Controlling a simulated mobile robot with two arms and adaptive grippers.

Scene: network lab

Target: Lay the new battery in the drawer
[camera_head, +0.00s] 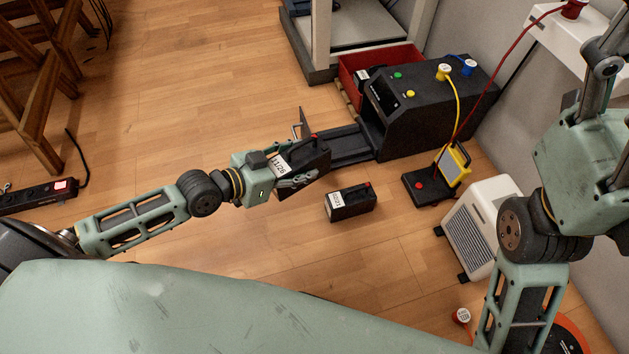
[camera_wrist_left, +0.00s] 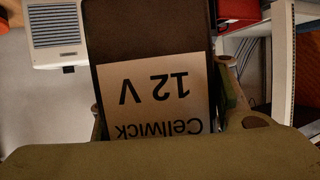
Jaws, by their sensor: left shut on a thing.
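My left gripper (camera_head: 297,180) is shut on a black battery (camera_head: 312,160) with a white label reading 11/26 and a red terminal. The wrist view shows this battery (camera_wrist_left: 150,40) close up, its label upside down with "Cellwick 12 V". The drawer (camera_head: 350,144) is pulled out from the black power unit (camera_head: 425,118). The held battery is at the drawer's outer end, by its upright front plate (camera_head: 304,122); whether it touches the drawer floor I cannot tell. Another black battery (camera_head: 356,205) with a white label lies on the floor.
A red bin (camera_head: 350,80) stands behind the power unit. A yellow tester (camera_head: 455,163) on a black base and a white heater (camera_head: 482,222) stand to the right. Yellow and red cables run from the unit's area. A power strip (camera_head: 38,194) lies left; floor between is clear.

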